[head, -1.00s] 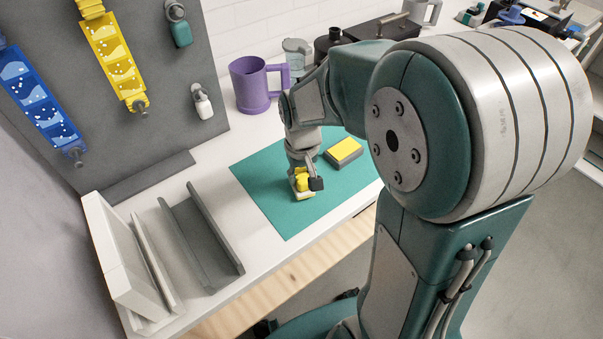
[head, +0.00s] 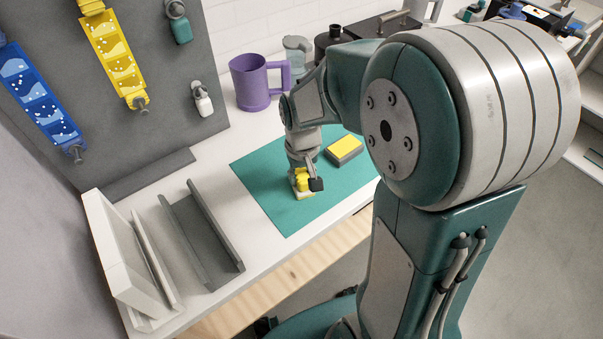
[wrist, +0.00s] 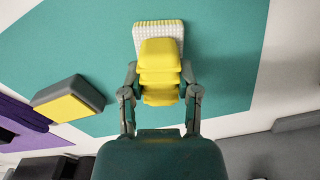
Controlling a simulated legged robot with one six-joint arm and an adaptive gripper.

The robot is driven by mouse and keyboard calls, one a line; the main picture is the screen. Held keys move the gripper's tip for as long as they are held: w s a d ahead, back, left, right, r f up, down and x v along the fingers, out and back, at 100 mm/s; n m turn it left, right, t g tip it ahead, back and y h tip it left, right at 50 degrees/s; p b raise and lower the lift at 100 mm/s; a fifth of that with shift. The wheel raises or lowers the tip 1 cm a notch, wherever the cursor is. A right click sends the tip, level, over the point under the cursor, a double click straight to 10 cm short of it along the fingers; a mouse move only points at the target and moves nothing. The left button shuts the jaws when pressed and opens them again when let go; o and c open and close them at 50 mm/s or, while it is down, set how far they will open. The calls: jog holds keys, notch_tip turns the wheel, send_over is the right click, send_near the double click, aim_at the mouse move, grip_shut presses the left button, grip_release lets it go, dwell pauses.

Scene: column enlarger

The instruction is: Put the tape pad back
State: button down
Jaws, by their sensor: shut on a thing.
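The tape pad (wrist: 160,75), a yellow stepped grip on a white dotted base, is between the fingers of my gripper (wrist: 160,88) in the wrist view. The fingers are closed on the sides of its yellow part. In the head view the tape pad (head: 301,184) is at or just above the teal mat (head: 285,213), under my gripper (head: 306,183). I cannot tell whether it touches the mat. A grey block with a yellow top (head: 344,150) lies on the mat, right of and behind my gripper; it also shows at the left of the wrist view (wrist: 70,100).
A grey channel-shaped rack (head: 203,235) and a white upright holder (head: 130,255) stand left of the mat. A purple mug (head: 253,82) stands behind it. A grey board (head: 155,140) carries blue and yellow strips. The mat's front left part is clear.

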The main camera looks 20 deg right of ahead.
jog(key=shift+c, duration=1.3)
grip_release()
jog(key=shift+r, duration=0.15)
jog(key=shift+r, duration=3.85)
jog(key=shift+r, duration=0.1)
notch_tip(320, 180, up, 12)
